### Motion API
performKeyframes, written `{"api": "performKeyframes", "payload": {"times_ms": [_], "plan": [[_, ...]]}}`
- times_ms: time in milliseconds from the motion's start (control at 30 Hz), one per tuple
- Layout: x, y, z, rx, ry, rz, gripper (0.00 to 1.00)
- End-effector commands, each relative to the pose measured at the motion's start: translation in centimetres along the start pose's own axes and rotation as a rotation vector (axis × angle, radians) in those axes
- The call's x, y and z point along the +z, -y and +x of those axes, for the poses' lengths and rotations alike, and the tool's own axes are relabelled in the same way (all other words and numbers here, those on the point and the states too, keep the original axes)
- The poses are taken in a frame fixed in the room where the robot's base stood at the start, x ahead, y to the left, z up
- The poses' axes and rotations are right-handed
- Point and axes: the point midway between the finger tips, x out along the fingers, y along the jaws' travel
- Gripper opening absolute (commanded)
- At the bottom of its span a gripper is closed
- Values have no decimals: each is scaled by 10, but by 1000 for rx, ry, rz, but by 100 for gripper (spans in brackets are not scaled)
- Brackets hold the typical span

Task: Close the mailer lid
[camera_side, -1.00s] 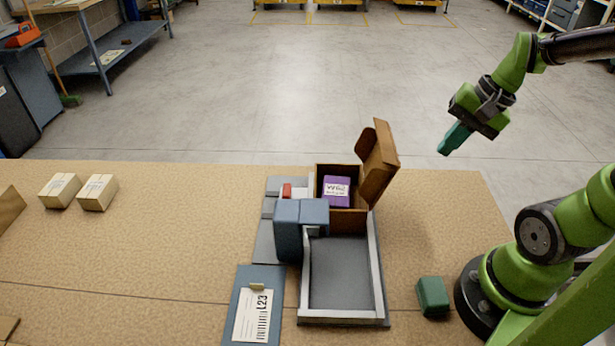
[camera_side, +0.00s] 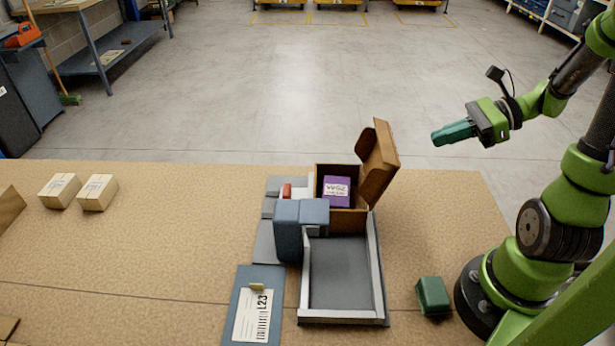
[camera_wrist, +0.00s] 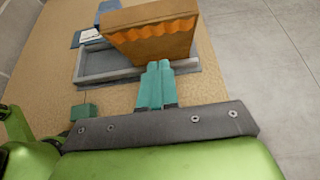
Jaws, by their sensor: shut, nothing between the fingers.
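The brown cardboard mailer (camera_side: 342,222) stands at the back end of the grey tray fixture, with a purple box (camera_side: 337,190) inside it. Its lid (camera_side: 379,163) stands up on the right side, leaning outward to the right. My gripper (camera_side: 436,138) is shut and empty, in the air to the right of the lid and apart from it in the side view, its teal fingers pointing left. In the wrist view the fingers (camera_wrist: 157,68) are together, and the lid's orange-brown outer face (camera_wrist: 152,38) fills the space ahead of them, hiding the mailer's inside.
The grey tray (camera_side: 340,318) with raised rails lies in front of the mailer. A blue-grey block unit (camera_side: 287,240) stands at its left, a label board (camera_side: 257,312) at front left. A green block (camera_side: 433,296) sits right of the tray. Two small cartons (camera_side: 97,192) lie far left.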

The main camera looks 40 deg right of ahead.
Motion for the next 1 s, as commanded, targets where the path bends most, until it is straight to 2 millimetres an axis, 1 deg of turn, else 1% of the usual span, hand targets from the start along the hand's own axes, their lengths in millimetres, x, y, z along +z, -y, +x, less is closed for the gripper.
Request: {"api": "performKeyframes", "payload": {"times_ms": [33, 167, 300, 400, 567, 1000], "plan": [[0, -1, 12, 6, 0, 0, 0], [0, -1, 39, 6, -1, 2, 0], [16, -1, 53, 3, -2, -5, 0], [23, -1, 60, 3, -2, -3, 0], [28, 0, 65, 1, -2, -1, 0], [29, 0, 65, 1, -15, -3, 0]]}}
